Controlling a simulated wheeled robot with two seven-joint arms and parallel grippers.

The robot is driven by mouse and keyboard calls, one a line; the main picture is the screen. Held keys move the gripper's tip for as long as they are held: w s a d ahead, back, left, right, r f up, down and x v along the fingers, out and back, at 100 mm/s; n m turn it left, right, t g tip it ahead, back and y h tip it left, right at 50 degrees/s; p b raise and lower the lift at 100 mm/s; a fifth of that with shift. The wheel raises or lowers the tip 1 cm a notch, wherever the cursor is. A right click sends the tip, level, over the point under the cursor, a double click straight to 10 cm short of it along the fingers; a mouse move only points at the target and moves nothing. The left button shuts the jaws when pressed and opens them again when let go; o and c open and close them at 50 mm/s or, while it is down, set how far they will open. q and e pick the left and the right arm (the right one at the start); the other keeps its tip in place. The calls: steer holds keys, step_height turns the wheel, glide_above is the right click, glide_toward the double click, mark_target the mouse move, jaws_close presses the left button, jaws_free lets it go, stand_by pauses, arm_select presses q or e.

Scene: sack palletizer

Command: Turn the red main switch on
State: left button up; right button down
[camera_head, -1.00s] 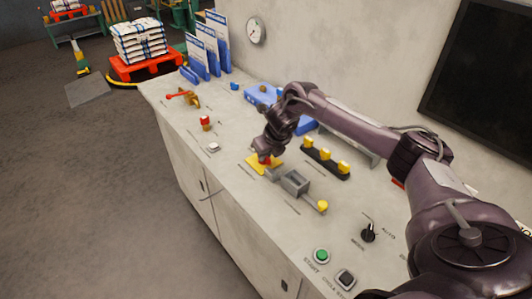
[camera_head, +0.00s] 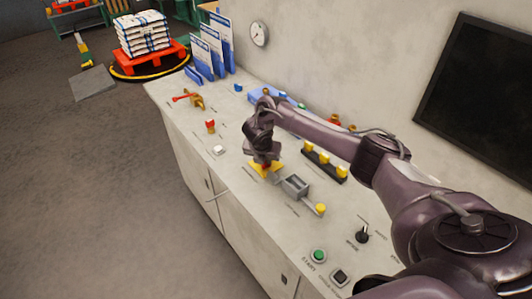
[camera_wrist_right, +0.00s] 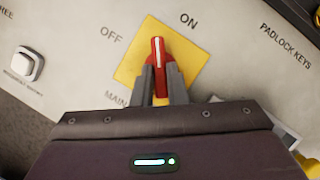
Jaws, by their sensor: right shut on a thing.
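The red main switch (camera_wrist_right: 158,55) is a handle with a white line, on a square yellow plate (camera_wrist_right: 190,52). OFF is printed to its upper left and ON to its upper right. The white line points up the picture, between the two words. My right gripper (camera_wrist_right: 160,80) is shut on the red handle, one finger on each side. In the head view my right gripper (camera_head: 265,164) is over the yellow plate (camera_head: 276,167) and hides most of the switch. My left gripper is not in view.
On the same counter stand a grey box (camera_head: 295,185) with a yellow-knobbed lever (camera_head: 320,209), a black strip with yellow pieces (camera_head: 325,163), a black selector (camera_head: 362,235) and a green button (camera_head: 318,256). A small red-topped part (camera_head: 210,126) stands to the left.

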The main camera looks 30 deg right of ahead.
steer(key=m, duration=0.1)
steer(key=m+p, duration=0.1)
steer(key=m+g, duration=0.1)
steer(key=shift+w+a+r+m+h+p, duration=0.2)
steer(key=shift+w+m+h+p, duration=0.1)
steer(key=shift+p, duration=0.1)
steer(key=shift+w+m+g+h, duration=0.15)
steer(key=shift+m+g, duration=0.2)
steer(key=shift+m, duration=0.55)
steer(key=shift+m+g+h, duration=0.15)
steer(key=shift+m+g, duration=0.2)
steer(key=shift+m, duration=0.55)
steer(key=shift+d, duration=0.1)
steer(key=c, duration=1.4)
jaws_free()
steer(key=shift+f, duration=0.15)
steer(key=shift+c, duration=0.2)
steer(key=p+v, duration=0.1)
steer(key=v, duration=0.7)
steer(key=shift+f, duration=0.15)
